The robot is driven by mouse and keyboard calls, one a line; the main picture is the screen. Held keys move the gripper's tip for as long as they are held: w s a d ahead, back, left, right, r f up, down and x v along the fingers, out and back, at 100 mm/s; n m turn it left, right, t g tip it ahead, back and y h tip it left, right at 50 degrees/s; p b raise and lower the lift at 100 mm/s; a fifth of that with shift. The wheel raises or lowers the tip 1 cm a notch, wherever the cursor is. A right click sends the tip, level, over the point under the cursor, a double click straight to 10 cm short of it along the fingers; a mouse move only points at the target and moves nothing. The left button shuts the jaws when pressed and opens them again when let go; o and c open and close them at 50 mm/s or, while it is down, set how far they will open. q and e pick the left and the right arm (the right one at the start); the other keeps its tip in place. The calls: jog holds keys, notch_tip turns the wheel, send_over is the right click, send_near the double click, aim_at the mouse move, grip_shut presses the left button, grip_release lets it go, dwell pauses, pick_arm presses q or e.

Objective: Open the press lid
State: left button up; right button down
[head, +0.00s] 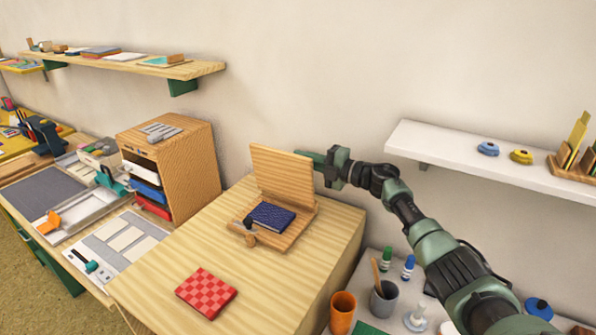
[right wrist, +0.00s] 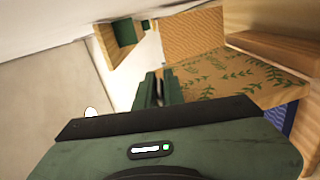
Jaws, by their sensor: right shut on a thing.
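The wooden press stands on the pale wooden table. Its lid (head: 281,173) is raised, standing steeply up at the back of the base (head: 291,232). A dark blue pad or book (head: 270,216) lies on the base, with a small dark knob (head: 248,222) at its left edge. My right gripper (head: 320,158) is at the upper right edge of the lid, shut on it; the fingertips are partly hidden. In the right wrist view the fingers (right wrist: 159,88) are close together beside a wooden board with green leaves (right wrist: 235,75), apparently the lid. My left gripper is not in view.
A red checked pad (head: 206,292) lies on the table's front left. A wooden drawer cabinet (head: 190,160) stands to the left. A white shelf (head: 460,155) is on the wall at right. Cups, including an orange one (head: 342,310), stand below my right arm.

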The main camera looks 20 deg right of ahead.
jog(key=shift+w+d+m+b, duration=0.6)
jog(key=shift+d+m+b, duration=0.15)
jog(key=shift+m, duration=0.15)
jog(key=c, duration=1.6)
grip_release()
jog(key=shift+o, duration=0.2)
jog(key=v, duration=0.7)
jog(key=shift+s+d+b, duration=0.2)
jog(key=shift+s+b, duration=0.15)
jog(key=shift+b, duration=0.1)
